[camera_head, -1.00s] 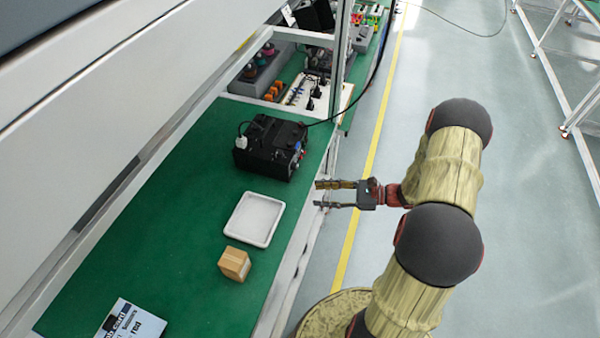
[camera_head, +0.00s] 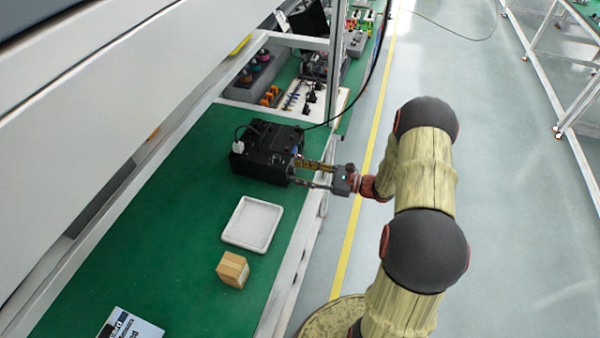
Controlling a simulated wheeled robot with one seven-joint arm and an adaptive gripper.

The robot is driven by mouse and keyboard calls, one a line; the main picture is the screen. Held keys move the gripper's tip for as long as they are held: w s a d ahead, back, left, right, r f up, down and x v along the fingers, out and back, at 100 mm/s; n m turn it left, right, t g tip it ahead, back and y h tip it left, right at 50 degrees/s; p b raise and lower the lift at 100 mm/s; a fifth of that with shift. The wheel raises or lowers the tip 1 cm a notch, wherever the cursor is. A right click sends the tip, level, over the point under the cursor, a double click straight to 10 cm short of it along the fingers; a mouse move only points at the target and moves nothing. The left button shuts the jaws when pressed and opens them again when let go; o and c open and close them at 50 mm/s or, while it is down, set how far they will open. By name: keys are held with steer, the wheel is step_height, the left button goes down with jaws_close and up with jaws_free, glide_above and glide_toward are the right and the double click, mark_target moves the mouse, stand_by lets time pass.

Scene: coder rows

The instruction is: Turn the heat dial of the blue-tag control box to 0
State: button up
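A black control box (camera_head: 262,150) stands on the green bench top, with a white plug and cable at its left side. Its right face, where small knobs showed earlier, is now largely hidden behind my gripper. I cannot make out a blue tag or the dial's setting. My gripper (camera_head: 300,173) points left at that right face, its two fingers parted and its tips at or very close to the box. Whether a dial sits between the fingertips is too small to tell.
A white tray (camera_head: 231,236) and a small cardboard box (camera_head: 233,269) lie nearer on the green bench (camera_head: 165,240). A printed card (camera_head: 130,325) lies at the front. A white post (camera_head: 335,60) and a black cable rise behind the control box.

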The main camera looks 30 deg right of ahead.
steer(key=shift+a, duration=0.1)
steer(key=shift+c, duration=1.2)
steer(key=c, duration=0.8)
jaws_close()
